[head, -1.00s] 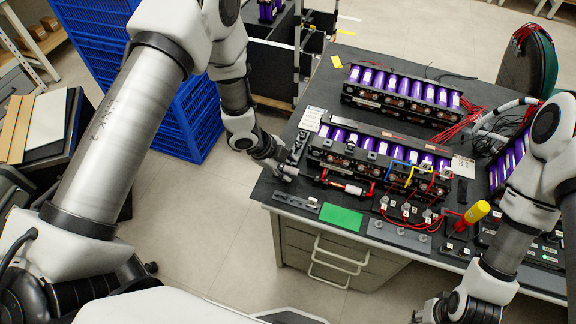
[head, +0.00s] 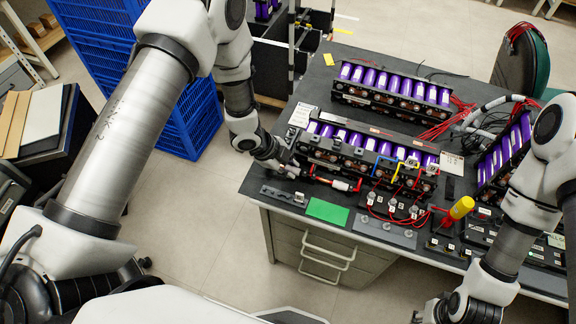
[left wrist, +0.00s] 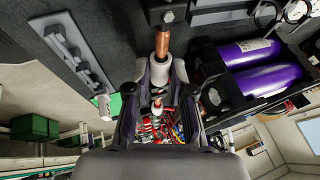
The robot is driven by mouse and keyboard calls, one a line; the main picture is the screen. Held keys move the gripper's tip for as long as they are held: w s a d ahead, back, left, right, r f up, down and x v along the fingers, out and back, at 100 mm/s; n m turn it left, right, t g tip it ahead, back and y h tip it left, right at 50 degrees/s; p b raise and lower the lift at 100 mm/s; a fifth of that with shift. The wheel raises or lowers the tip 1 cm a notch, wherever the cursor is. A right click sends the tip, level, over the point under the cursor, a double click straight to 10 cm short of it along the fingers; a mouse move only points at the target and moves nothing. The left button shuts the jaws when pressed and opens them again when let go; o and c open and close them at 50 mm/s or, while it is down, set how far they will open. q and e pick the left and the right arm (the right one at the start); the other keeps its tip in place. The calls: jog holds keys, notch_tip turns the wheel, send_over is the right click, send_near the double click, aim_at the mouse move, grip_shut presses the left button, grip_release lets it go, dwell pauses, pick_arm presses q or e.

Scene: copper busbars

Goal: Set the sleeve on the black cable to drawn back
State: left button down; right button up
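In the left wrist view a white sleeve (left wrist: 160,70) lies between my left gripper's fingers, in line with bare copper (left wrist: 164,40) and a black cable end (left wrist: 155,11). A second copper and white piece shows lower between the fingers. My left gripper (left wrist: 161,76) has one finger on each side of the sleeve; whether they press on it cannot be told. In the head view my left gripper (head: 286,168) is at the left end of the front battery module, and the black cable's sleeve is hidden or too small there. My right gripper (head: 432,311) is low at the bottom edge, partly cut off.
The front battery module (head: 360,160) and a rear module (head: 390,95) stand on the dark table. A red cable with a pale sleeve (head: 340,184), a green mat (head: 327,210), a grey bracket strip (head: 284,195) and a yellow-handled tool (head: 461,208) lie near the front edge.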

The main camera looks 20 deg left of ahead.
pick_arm(q)
jog(key=shift+d, duration=0.75)
jog(key=shift+a, duration=0.2)
jog(key=c, duration=1.4)
grip_release()
jog(key=shift+a, duration=0.2)
jog(key=o, duration=0.4)
jog(key=shift+d, duration=0.35)
jog(key=shift+a+r, duration=0.15)
jog(key=shift+a, duration=0.05)
jog(key=v, duration=1.2)
jog(key=shift+n, duration=0.5)
jog(key=x, duration=0.7)
jog(key=a+b+x, duration=0.1)
jog(key=x, duration=0.3)
jog(key=shift+d+f, duration=0.15)
jog(key=shift+f, duration=0.25)
jog(key=shift+w+f, duration=0.15)
jog(key=shift+f, duration=0.1)
pick_arm(e)
jog(key=shift+f, duration=0.5)
